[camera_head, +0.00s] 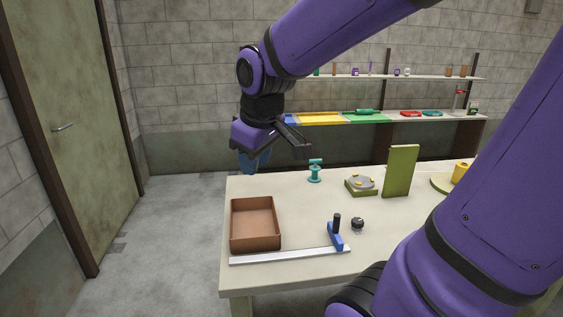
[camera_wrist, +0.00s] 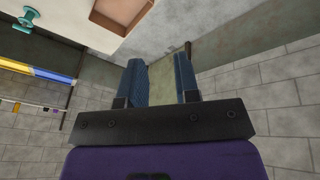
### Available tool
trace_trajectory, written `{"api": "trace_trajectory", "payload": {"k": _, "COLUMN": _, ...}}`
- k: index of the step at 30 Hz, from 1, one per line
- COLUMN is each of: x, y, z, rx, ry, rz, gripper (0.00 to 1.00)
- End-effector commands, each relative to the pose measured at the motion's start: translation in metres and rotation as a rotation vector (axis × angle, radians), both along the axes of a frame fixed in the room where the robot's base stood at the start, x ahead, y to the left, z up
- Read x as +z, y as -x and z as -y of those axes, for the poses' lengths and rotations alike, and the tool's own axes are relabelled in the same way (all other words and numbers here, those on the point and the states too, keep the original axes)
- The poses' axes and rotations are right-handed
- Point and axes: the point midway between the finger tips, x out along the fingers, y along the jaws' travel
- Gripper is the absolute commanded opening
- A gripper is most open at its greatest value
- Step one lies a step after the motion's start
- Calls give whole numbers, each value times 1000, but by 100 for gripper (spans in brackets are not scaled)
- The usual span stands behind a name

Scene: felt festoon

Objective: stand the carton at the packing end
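An open-topped brown box (camera_head: 255,222) sits on the left end of the pale table (camera_head: 300,192). A tall olive-green slab (camera_head: 401,171) stands upright near the table's back. I cannot tell for sure which of these is the carton, and no mark shows the packing end. My gripper (camera_head: 254,162) is above and beyond the table's back left corner, clear of the brown box. In the wrist view, its two blue fingers (camera_wrist: 160,65) are apart with nothing between them. The brown box also shows at the top of the wrist view (camera_wrist: 122,14).
A teal stand (camera_head: 315,171), an olive base with a grey disc (camera_head: 361,186), a blue clamp-like piece with a black handle (camera_head: 335,236), a dark knob (camera_head: 357,224) and a pale rail (camera_head: 288,256) are on the table. Shelves (camera_head: 390,119) line the back wall. Left floor is clear.

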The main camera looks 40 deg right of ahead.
Motion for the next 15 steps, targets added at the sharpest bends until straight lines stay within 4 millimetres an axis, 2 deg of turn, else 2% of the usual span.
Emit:
{"api": "trace_trajectory", "payload": {"k": 3, "x": 18, "y": 32, "z": -11, "rx": -72, "ry": -40, "rz": 54, "gripper": 30}}
{"api": "trace_trajectory", "payload": {"k": 9, "x": 32, "y": 79, "z": -22, "rx": -187, "ry": -116, "rz": 120, "gripper": 30}}
{"api": "trace_trajectory", "payload": {"k": 15, "x": 36, "y": 103, "z": -27, "rx": -247, "ry": -163, "rz": 150, "gripper": 30}}
